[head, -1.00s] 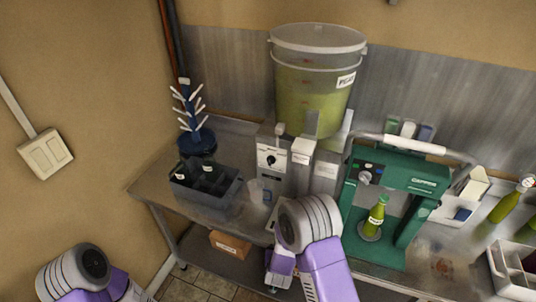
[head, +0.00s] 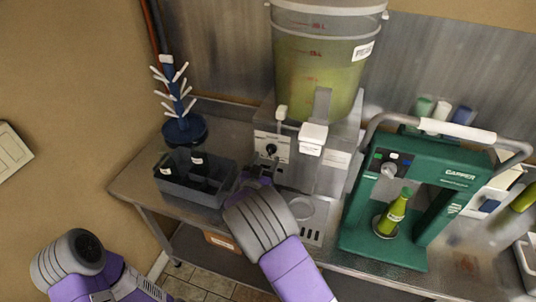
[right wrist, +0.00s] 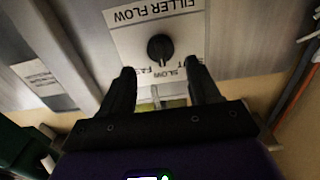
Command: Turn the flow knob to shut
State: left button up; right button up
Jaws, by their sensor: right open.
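The flow knob (head: 271,148) is a small black knob on the pale front panel of the filler. In the right wrist view the knob (right wrist: 160,47) sits below an upside-down "FILLER FLOW" label, with "FAST", "SLOW" and a partly covered "SHUT" around it. Its exact setting is hard to tell. My right gripper (right wrist: 160,69) is open, its two dark fingers pointing at the panel on either side of the knob's line, apart from it. In the head view my right wrist hides most of the gripper. My left arm shows at the lower left, but its gripper is out of view.
The lidded bucket (head: 322,65) of green liquid stands on the filler. A dark crate (head: 215,196) and a blue bottle tree (head: 185,130) stand to the left. A green capper (head: 355,238) holding a green bottle (head: 392,214) stands to the right.

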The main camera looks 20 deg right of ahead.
aim_at(270, 152)
jog(key=shift+x, duration=1.85)
jog(key=shift+f, duration=0.1)
jog(key=c, duration=1)
